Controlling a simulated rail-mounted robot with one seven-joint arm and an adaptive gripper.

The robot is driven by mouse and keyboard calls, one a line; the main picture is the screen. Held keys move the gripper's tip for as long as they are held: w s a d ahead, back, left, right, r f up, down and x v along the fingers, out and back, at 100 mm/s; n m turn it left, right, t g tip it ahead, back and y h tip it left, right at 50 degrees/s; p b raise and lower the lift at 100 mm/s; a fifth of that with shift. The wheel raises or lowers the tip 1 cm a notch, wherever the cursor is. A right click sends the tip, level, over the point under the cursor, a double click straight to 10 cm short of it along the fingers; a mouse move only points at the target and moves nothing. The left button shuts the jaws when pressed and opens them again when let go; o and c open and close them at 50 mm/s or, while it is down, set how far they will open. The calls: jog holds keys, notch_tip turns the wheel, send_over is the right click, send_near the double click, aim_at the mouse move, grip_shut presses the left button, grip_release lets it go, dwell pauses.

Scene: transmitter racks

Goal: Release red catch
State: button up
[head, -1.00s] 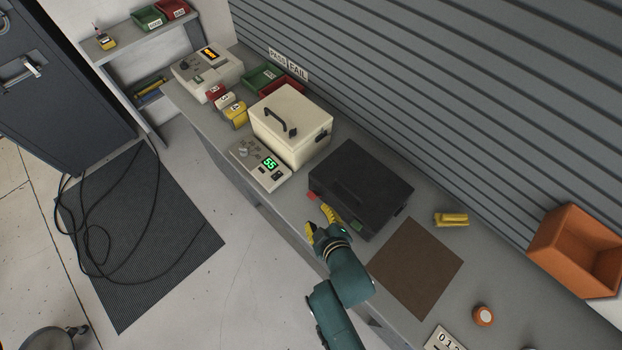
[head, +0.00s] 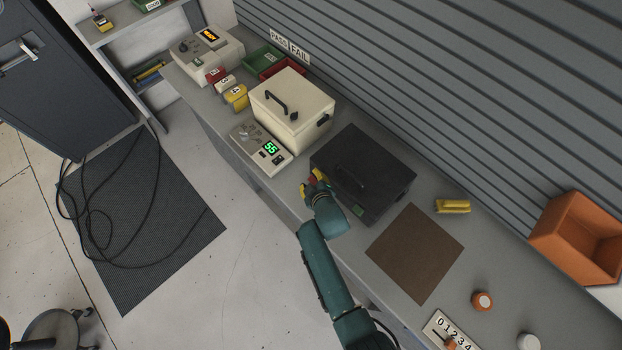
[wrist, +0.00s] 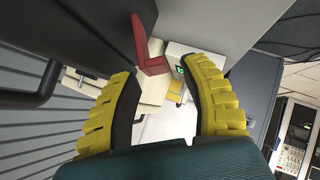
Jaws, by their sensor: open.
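The red catch (wrist: 149,48) sticks out from the side of the black case in the wrist view, ahead of and between my yellow fingertips. A small part of the red catch (head: 311,180) shows beside my fingers in the head view. The black case (head: 381,168) sits closed on the bench, with a dark handle on it. My gripper (wrist: 165,95) is open and empty, with its yellow ribbed fingers spread on either side of the catch. In the head view my gripper (head: 315,183) is at the case's left front corner. I cannot tell whether a finger touches the catch.
A cream box (head: 290,115) and a meter reading 55 (head: 262,146) stand left of the case. A brown mat (head: 415,252), a yellow item (head: 453,206) and an orange bin (head: 575,240) are to the right. Open floor lies in front of the bench.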

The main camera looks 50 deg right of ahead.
jog(key=shift+w+d+f, duration=0.1)
jog(key=shift+w+f, duration=0.05)
jog(key=shift+w, duration=0.05)
grip_shut()
jog(key=shift+s+f, duration=0.1)
